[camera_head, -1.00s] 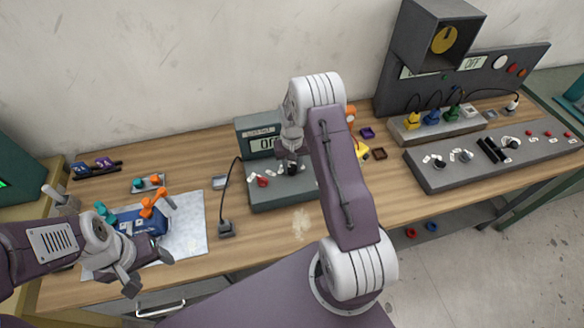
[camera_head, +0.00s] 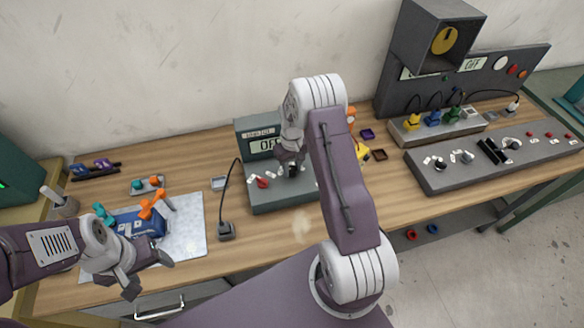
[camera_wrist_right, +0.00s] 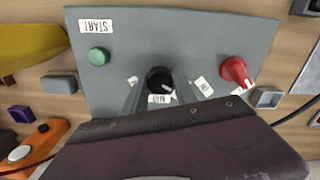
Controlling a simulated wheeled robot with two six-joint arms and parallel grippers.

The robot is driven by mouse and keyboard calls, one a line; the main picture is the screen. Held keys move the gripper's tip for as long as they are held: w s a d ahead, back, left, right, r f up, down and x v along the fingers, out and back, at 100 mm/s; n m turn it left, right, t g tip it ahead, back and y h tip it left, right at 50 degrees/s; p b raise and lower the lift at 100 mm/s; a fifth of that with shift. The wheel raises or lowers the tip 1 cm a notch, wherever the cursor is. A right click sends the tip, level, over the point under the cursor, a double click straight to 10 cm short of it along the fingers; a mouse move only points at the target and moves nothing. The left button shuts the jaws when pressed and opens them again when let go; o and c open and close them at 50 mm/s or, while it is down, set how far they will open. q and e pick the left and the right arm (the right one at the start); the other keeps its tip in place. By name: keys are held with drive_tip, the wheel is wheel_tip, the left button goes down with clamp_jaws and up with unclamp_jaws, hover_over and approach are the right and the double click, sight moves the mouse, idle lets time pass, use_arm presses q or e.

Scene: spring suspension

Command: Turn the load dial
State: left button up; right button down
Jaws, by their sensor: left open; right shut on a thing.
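The black load dial (camera_wrist_right: 160,80), with a white pointer line, sits on the grey control box between a green button and a red knob in the right wrist view. A small white label lies beside it. My right gripper (camera_wrist_right: 159,92) points down over the box and is shut on the dial, its fingers on either side. In the head view my right gripper (camera_head: 292,168) is at the box, and its wrist partly hides the dial. My left gripper (camera_head: 150,274) is open and empty over the near left of the bench.
The green START button (camera_wrist_right: 99,56) and red knob (camera_wrist_right: 236,70) flank the dial closely. A cable plug (camera_head: 226,231) stands left of the box. A second grey panel (camera_head: 490,158) lies to the right.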

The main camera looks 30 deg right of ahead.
sight(292, 169)
drive_tip(key=shift+w+r, duration=0.15)
drive_tip(key=c, duration=1.2)
unclamp_jaws()
drive_tip(key=shift+c, duration=0.2)
drive_tip(key=shift+o, duration=1.2)
drive_tip(key=shift+r, duration=0.25)
wheel_tip(292, 169, up, 8)
drive_tip(key=b, duration=0.2)
drive_tip(key=shift+r, duration=0.25)
